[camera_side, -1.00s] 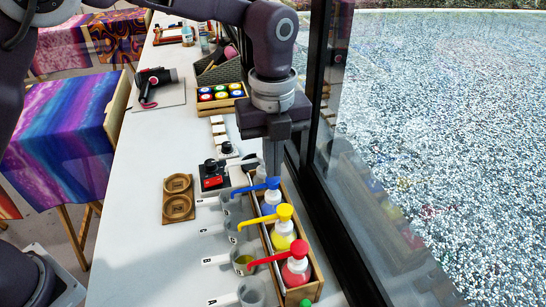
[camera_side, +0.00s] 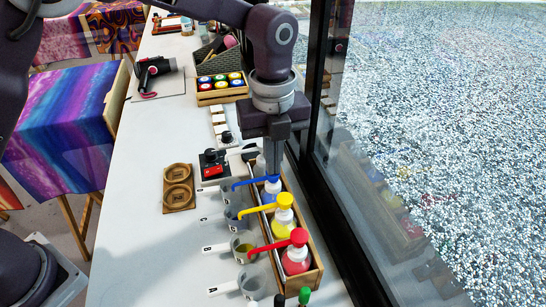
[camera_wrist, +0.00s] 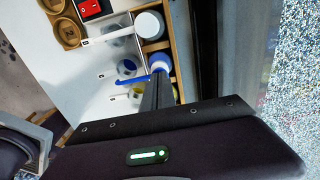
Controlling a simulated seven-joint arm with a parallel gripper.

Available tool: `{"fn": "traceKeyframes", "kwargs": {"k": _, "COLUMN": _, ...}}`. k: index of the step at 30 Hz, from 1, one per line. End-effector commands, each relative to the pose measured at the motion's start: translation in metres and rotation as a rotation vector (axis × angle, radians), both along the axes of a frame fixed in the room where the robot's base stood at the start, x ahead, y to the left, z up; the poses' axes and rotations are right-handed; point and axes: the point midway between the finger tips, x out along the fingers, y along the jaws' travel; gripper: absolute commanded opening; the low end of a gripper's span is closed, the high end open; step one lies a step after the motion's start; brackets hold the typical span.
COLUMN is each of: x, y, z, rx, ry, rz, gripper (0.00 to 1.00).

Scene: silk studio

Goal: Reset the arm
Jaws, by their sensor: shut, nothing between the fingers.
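My gripper (camera_side: 275,172) points straight down over the wooden bottle crate (camera_side: 313,277), its fingers together and empty. The fingertips are at the blue pump head (camera_side: 271,182) and appear to touch its top. The blue pump sits low, with its spout reaching left over a cup. In the wrist view the closed fingers (camera_wrist: 161,74) end at the blue pump head (camera_wrist: 159,62). The yellow pump (camera_side: 284,200) and red pump (camera_side: 298,237) stand upright in the same crate. The blue bottle's body is partly hidden by my gripper.
Several lettered cups, one (camera_side: 243,246) with yellowish liquid, stand left of the crate. A black device with a red switch (camera_side: 213,163), a brown two-ring tray (camera_side: 178,188) and a crate of paint jars (camera_side: 220,92) are on the table. The window frame is close on the right.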

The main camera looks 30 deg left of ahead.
Motion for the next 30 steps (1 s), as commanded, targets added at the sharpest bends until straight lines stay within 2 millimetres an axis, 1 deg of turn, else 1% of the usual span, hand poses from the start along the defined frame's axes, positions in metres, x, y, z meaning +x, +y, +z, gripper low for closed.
{"fn": "traceKeyframes", "kwargs": {"k": 5, "x": 0.0, "y": 0.0, "z": 0.002, "rx": 0.001, "ry": 0.002, "rz": 0.0, "gripper": 0.0}}
{"fn": "traceKeyframes", "kwargs": {"k": 13, "x": 0.0, "y": 0.0, "z": 0.019, "rx": 0.001, "ry": 0.001, "rz": 0.0, "gripper": 0.0}}
{"fn": "traceKeyframes", "kwargs": {"k": 27, "x": 0.0, "y": 0.0, "z": 0.02, "rx": 0.001, "ry": 0.001, "rz": 0.0, "gripper": 0.0}}
{"fn": "traceKeyframes", "kwargs": {"k": 30, "x": 0.0, "y": 0.0, "z": 0.017, "rx": 0.001, "ry": 0.001, "rz": 0.0, "gripper": 0.0}}
